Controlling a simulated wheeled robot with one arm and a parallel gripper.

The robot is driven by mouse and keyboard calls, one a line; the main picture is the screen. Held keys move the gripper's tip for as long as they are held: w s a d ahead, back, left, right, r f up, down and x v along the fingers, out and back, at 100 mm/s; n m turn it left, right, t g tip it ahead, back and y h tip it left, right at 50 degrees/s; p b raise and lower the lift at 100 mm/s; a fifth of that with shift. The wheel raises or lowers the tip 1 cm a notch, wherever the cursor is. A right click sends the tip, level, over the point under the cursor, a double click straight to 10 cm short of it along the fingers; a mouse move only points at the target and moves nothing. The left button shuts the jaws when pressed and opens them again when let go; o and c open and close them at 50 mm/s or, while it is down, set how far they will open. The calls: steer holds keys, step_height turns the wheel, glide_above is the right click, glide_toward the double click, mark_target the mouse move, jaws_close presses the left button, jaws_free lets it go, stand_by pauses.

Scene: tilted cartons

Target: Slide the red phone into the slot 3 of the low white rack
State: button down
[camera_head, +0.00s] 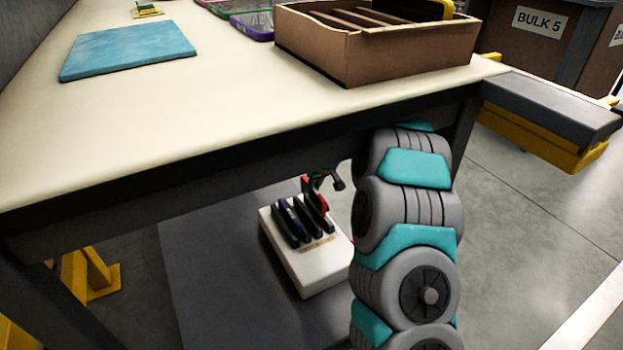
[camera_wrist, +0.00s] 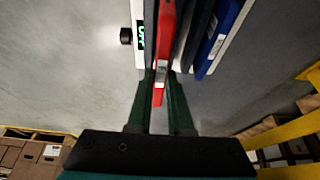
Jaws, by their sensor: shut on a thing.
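The low white rack (camera_head: 318,273) sits on the dark lower shelf under the table, with black upright dividers. The red phone (camera_head: 323,204) is at the rack's right end, upright beside the dividers. In the wrist view the red phone (camera_wrist: 164,38) is edge-on between the fingers of my gripper (camera_wrist: 161,78), which is shut on it. My gripper (camera_head: 317,184) is above the rack's right side in the head view. A blue phone (camera_wrist: 222,38) stands in the rack on the far side of the dividers. How deep the red phone sits, and in which slot, I cannot tell.
The cream table (camera_head: 220,110) overhangs the rack and its front edge is close to my arm. A brown divided carton (camera_head: 365,55) and a blue mat (camera_head: 128,49) lie on top. The grey shelf (camera_head: 215,260) is bare left of the rack.

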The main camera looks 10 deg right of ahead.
mark_target(314, 202)
steer(key=shift+w, duration=0.2)
steer(key=shift+f+b, duration=0.65)
steer(key=shift+f, duration=2.5)
steer(key=shift+f, duration=0.3)
steer(key=c, duration=0.8)
jaws_free()
steer(key=shift+o, duration=0.2)
